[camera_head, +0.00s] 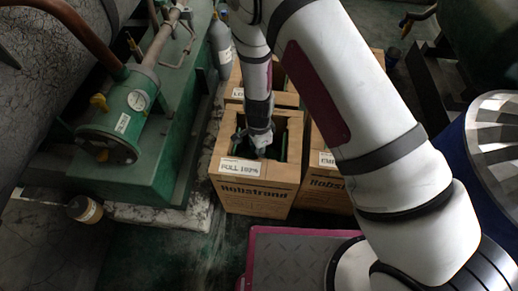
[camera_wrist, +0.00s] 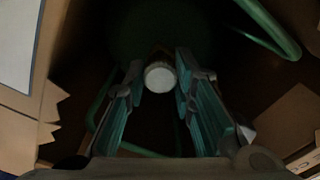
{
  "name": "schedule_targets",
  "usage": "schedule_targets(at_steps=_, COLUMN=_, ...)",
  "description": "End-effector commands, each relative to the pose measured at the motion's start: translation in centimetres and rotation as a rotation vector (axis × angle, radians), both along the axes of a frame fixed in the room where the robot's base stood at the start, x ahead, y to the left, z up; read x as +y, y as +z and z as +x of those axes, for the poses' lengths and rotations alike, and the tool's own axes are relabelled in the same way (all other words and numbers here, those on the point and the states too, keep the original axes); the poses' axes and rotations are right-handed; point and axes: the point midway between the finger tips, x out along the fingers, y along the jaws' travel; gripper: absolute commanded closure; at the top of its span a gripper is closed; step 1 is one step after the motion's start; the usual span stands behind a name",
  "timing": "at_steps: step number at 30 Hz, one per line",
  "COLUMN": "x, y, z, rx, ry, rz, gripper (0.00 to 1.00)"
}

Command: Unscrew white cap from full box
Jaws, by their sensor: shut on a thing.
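The full box (camera_head: 252,195) is an open cardboard carton with a "FULL" label on its front edge, in the middle of the head view. My gripper (camera_head: 259,147) reaches down into its opening. In the wrist view the white cap (camera_wrist: 160,77) sits between the two fingers of my gripper (camera_wrist: 161,80), which are shut on it. The dark body under the cap and a green curved handle (camera_wrist: 270,30) show inside the box. The cap is hidden in the head view.
Another carton labelled "EMP" (camera_head: 328,160) stands close at the right, partly behind my arm. A carton (camera_head: 237,93) stands behind. Green machinery with pipes (camera_head: 130,115) is at the left. A grey cylinder (camera_head: 220,45) stands behind the boxes.

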Motion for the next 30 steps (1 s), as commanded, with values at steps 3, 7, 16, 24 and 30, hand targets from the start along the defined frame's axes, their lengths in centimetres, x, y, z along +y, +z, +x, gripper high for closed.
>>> schedule_targets(at_steps=3, x=0.01, y=0.03, z=0.17, rx=-0.004, ry=-0.001, rz=0.0, gripper=1.0)
schedule_targets(at_steps=7, x=0.01, y=0.03, z=0.2, rx=-0.004, ry=0.005, rz=0.0, gripper=1.0)
schedule_targets(at_steps=16, x=-0.01, y=0.0, z=0.22, rx=-0.006, ry=0.312, rz=0.0, gripper=1.0)
schedule_targets(at_steps=24, x=0.0, y=0.03, z=0.24, rx=-0.006, ry=0.331, rz=0.0, gripper=1.0)
schedule_targets(at_steps=30, x=-0.02, y=0.01, z=0.27, rx=-0.007, ry=0.58, rz=0.0, gripper=1.0)
